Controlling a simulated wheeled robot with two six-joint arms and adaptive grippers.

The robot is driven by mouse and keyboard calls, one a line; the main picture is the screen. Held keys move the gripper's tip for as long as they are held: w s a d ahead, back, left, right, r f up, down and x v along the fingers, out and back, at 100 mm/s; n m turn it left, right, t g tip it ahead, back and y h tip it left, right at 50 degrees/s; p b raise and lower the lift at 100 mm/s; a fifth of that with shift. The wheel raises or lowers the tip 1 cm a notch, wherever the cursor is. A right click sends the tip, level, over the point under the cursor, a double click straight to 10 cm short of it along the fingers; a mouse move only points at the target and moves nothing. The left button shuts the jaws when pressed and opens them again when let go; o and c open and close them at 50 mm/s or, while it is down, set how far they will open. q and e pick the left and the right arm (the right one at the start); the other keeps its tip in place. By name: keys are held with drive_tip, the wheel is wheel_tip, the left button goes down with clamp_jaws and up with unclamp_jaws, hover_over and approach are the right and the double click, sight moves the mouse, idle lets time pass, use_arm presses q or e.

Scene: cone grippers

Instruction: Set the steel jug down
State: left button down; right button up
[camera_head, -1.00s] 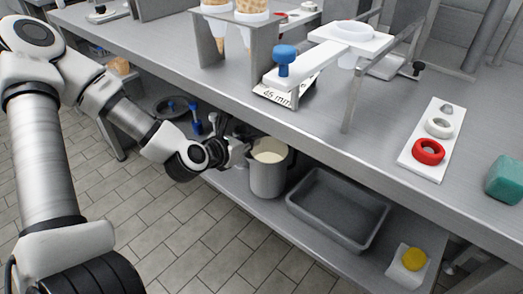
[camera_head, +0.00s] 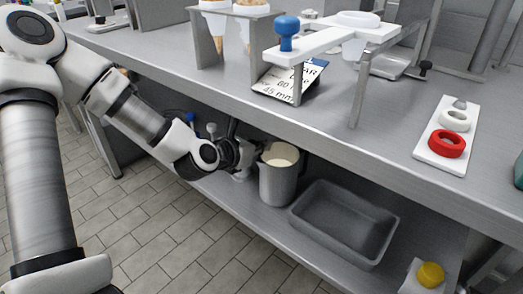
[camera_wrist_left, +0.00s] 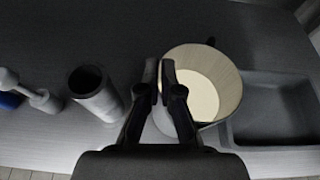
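The steel jug (camera_head: 277,184) is upright at the lower shelf, with pale cream-coloured contents showing in its open top. It looks to be at shelf level, but I cannot tell whether its base touches. My left gripper (camera_head: 250,155) is at the jug's left side. In the left wrist view, the gripper's fingers (camera_wrist_left: 159,75) are close together at the left rim of the jug (camera_wrist_left: 226,72), with a narrow gap between them. They appear shut on its handle side; the handle itself is hidden. My right gripper is not in view.
A grey tray (camera_head: 315,233) stands close to the jug's right on the lower shelf (camera_head: 235,200). A grey cylinder (camera_wrist_left: 95,92) and a pale dumbbell-shaped item (camera_wrist_left: 35,95) stand left of the gripper. A yellow-topped item (camera_head: 430,275) is farther right.

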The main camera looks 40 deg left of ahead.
use_arm(q)
drive_tip(key=shift+f, duration=0.1)
drive_tip(key=c, duration=1.8)
unclamp_jaws()
drive_tip(key=shift+f, duration=0.15)
drive_tip(key=o, duration=0.5)
